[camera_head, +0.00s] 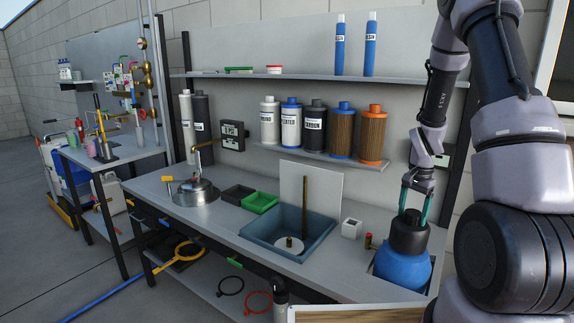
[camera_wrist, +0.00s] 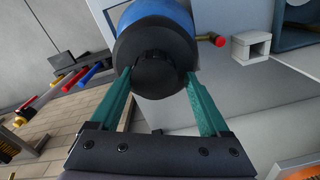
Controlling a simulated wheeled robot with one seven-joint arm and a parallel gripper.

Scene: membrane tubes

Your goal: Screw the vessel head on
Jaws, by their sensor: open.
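The vessel is a blue rounded tank (camera_head: 402,270) near the right end of the bench. A black vessel head (camera_head: 408,235) sits on top of it; whether it is threaded down cannot be told. In the wrist view the black head (camera_wrist: 155,45) is in front of the blue vessel (camera_wrist: 160,12). My gripper (camera_head: 416,204) is above the vessel, pointing down. Its green fingers stand on either side of the head's narrower black top, also seen in the wrist view (camera_wrist: 157,78). The fingers are open, with a visible gap at least on the right side.
A small white block (camera_head: 351,228) and a red-capped brass fitting (camera_head: 369,241) stand left of the vessel. A blue-grey basin (camera_head: 262,240) with an upright brown rod is farther left. A shelf with several filter cartridges (camera_head: 341,125) hangs behind.

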